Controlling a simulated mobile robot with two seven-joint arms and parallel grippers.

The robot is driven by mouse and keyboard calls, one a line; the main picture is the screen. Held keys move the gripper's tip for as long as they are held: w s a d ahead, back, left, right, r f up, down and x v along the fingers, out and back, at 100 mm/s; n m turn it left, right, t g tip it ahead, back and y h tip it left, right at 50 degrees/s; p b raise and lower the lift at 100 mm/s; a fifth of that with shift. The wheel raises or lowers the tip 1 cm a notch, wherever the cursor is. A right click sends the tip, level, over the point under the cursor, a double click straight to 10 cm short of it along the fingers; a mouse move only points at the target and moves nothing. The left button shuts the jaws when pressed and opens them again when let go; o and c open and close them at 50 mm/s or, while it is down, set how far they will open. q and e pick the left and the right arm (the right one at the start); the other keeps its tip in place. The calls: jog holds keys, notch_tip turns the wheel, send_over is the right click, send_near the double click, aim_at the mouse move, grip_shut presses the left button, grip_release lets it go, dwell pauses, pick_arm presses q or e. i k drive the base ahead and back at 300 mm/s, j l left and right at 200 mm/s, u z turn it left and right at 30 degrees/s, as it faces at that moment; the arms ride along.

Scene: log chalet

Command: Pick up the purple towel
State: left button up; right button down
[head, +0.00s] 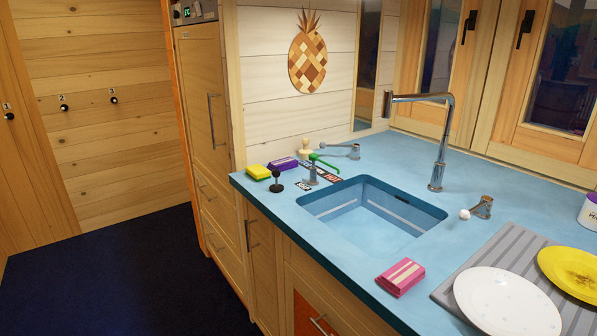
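A small purple block-like folded item (281,164), which looks like the purple towel, lies on the blue counter (270,205) near the wall, behind the sink's left corner. It sits just right of a yellow folded item (258,171). A pink folded item with pale stripes (401,277) lies in front of the sink at the counter's front edge. Neither of my grippers shows in the head view.
A blue sink (365,213) with a tall chrome faucet (442,140) is set in the counter. A grey drying mat (447,290) holds a white plate (506,302) and a yellow plate (572,268).

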aim_at(285, 163)
jog(key=i+j+u, duration=0.35)
jog(key=i+j, duration=0.8)
